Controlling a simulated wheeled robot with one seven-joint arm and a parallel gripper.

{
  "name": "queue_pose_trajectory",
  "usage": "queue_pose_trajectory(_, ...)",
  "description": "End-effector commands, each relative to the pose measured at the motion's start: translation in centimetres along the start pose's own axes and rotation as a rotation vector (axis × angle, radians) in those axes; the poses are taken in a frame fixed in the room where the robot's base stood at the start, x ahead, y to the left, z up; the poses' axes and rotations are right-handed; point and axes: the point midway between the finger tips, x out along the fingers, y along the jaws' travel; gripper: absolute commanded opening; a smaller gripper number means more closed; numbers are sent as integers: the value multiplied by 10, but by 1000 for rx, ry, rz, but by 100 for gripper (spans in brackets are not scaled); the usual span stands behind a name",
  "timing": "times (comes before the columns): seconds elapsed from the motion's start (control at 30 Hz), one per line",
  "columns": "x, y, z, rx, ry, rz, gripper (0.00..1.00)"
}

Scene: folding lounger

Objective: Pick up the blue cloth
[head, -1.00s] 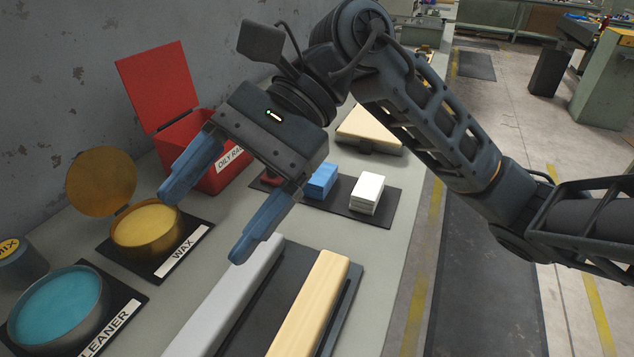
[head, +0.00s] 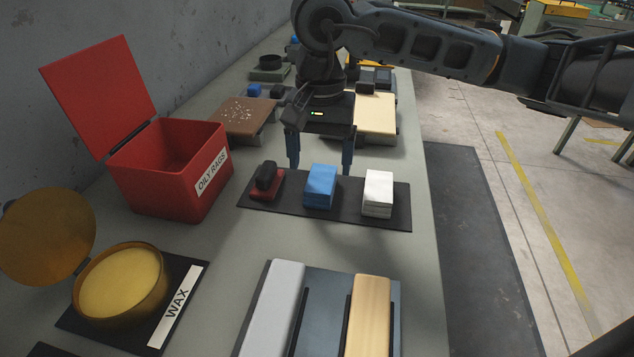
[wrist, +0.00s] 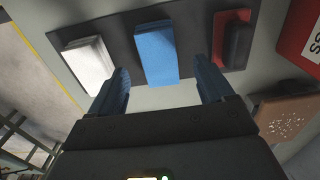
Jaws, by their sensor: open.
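The blue cloth (head: 320,187) is a folded stack on a dark mat (head: 343,210), between a white folded stack (head: 378,194) and a dark and red block (head: 266,181). My gripper (head: 320,168) is open and empty, just behind the blue cloth in the head view, pointing down. In the wrist view the blue cloth (wrist: 156,54) lies ahead, between the lines of the two open fingers (wrist: 163,88). I see no finger touching it.
A red open-lidded box labelled OILY RAGS (head: 172,168) stands left. A wax tin (head: 122,282) is at front left. Silver (head: 272,310) and wooden (head: 369,315) bars lie in front. A brown speckled block (head: 243,116) and a pale wooden block (head: 376,116) stand behind.

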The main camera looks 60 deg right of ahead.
Motion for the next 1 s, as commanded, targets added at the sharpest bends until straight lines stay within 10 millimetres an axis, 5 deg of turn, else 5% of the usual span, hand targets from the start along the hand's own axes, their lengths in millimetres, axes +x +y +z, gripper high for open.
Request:
queue_pose_trajectory(0.4,46,1,-2,2,-3,-1,81)
queue_pose_trajectory(0.7,50,1,-2,0,-2,0,81)
queue_pose_trajectory(1.0,50,1,-2,0,-2,-1,52)
